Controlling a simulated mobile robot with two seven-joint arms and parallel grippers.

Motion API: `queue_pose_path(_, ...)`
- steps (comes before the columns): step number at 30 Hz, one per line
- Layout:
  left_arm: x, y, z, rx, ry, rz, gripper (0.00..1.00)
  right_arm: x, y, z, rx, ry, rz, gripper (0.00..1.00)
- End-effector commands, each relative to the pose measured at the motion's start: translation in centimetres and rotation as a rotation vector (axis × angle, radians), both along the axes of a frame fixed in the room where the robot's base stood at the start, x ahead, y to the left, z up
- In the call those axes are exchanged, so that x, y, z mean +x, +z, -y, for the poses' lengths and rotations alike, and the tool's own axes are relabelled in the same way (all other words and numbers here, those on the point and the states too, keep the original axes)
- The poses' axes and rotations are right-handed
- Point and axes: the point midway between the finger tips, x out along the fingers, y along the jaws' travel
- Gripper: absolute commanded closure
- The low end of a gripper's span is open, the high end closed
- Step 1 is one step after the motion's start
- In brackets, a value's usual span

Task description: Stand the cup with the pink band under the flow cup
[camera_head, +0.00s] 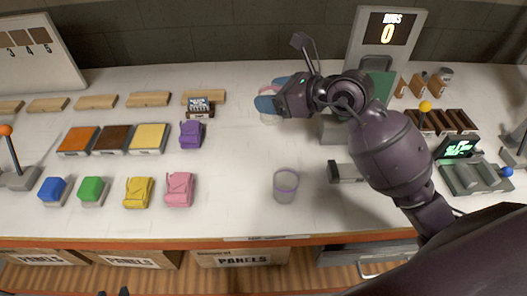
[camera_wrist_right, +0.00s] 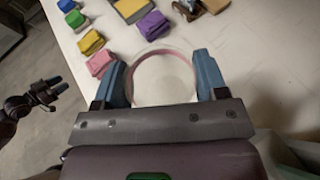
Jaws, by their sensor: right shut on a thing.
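The clear cup with the pink band (camera_wrist_right: 163,52) is between the two blue fingers of my right gripper (camera_wrist_right: 162,80), which is shut on it. In the head view the right gripper (camera_head: 270,95) is over the back middle of the bench, with a little of the pink-banded cup (camera_head: 269,89) showing. I cannot tell if the cup touches the bench. My left gripper (camera_wrist_right: 50,92) is open, empty and off the bench front; only its tips (camera_head: 113,293) show in the head view. I cannot make out the flow cup; my right arm covers part of the bench there.
A purple-banded cup (camera_head: 286,186) stands at the front middle. Grey equipment (camera_head: 345,172) is partly behind my right arm. Coloured blocks and a purple bag (camera_head: 191,134) fill the left. Bench around the purple-banded cup is clear.

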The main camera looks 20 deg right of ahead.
Motion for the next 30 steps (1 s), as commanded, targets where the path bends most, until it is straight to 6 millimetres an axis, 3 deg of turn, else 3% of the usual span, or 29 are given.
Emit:
queue_pose_path(9,-0.1,-1.3,0.0,0.0,0.0,-0.005,0.57,2.0,3.1,-1.4,-0.01,0.142,0.002,0.56)
queue_pose_path(14,0.1,-1.3,0.1,0.0,-0.002,0.0,0.57,2.2,3.4,-1.6,-0.009,0.165,0.0,0.56)
queue_pose_path(17,0.3,-1.2,0.1,0.0,-0.002,0.003,0.57,2.2,2.2,-1.6,-0.008,0.168,-0.003,0.56)
queue_pose_path(30,0.4,-1.6,0.1,0.0,-0.004,0.005,0.57,2.2,-7.2,-1.6,-0.006,0.166,-0.003,0.56)
